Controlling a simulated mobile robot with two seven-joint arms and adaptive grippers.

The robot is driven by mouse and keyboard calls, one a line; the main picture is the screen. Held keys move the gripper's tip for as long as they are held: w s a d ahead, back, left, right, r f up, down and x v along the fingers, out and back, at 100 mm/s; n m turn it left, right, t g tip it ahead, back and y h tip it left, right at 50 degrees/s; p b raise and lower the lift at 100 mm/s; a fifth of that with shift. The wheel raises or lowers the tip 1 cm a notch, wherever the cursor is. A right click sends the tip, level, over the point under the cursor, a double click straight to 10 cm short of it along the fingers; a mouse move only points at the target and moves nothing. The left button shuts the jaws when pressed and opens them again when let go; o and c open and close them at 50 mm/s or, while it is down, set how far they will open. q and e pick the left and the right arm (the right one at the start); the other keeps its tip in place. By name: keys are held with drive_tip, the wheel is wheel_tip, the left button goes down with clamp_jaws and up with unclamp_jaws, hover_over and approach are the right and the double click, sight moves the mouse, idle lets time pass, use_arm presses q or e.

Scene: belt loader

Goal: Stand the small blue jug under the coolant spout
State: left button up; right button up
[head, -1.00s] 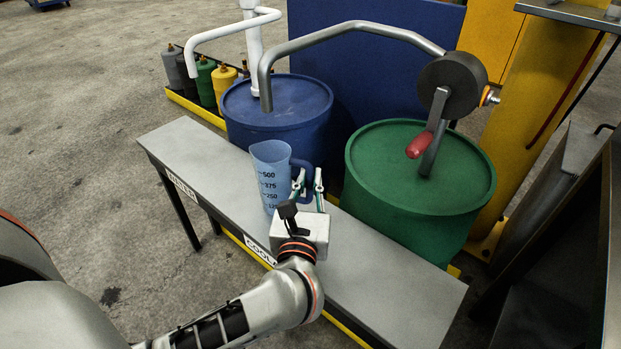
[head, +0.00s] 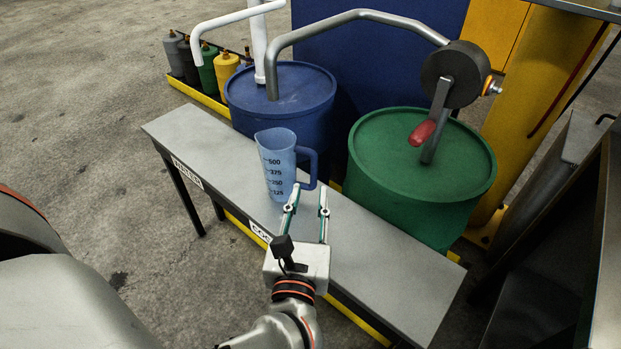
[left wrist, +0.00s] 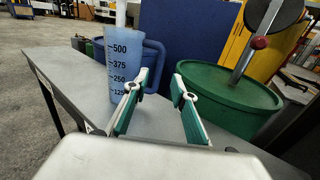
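The small blue jug (head: 276,166), translucent with black volume marks, stands upright on the grey bench (head: 225,145), its handle to the right. In the left wrist view the jug (left wrist: 124,65) is ahead, left of the fingers. The coolant spout (head: 271,82), a grey bent pipe from the crank pump over the green drum, ends above the jug in the picture; I cannot tell whether it is exactly overhead. My left gripper (head: 308,199) is open and empty, in front of the handle and apart from it. My right gripper is not in view.
A white pipe (head: 215,22) comes down at the left. A blue drum (head: 300,95) and a green drum (head: 420,150) stand behind the bench. WATER (head: 187,172) and partly hidden coolant (head: 261,233) labels mark its front edge. The bench's right part is clear.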

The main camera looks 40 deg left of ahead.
use_arm(q)
drive_tip(key=s+d+r+m+t+h, duration=0.3)
drive_tip(key=s+d+m+h, duration=0.15)
drive_tip(key=m, duration=0.75)
drive_tip(key=s+d+r+m+t+h, duration=0.35)
drive_tip(key=d+m+h, duration=0.25)
drive_tip(key=m, duration=0.7)
drive_tip(key=s+f+m+g+h, duration=0.1)
drive_tip(key=s+f+m+g, duration=0.4)
drive_tip(key=f+m, duration=0.5)
drive_tip(key=s+f+m+g+h, duration=0.1)
drive_tip(key=s+f+m+g, duration=0.4)
drive_tip(key=f+m, duration=0.5)
drive_tip(key=shift+s+d+f+g, duration=0.35)
drive_tip(key=shift+d+f, duration=0.05)
drive_tip(key=shift+h, duration=0.25)
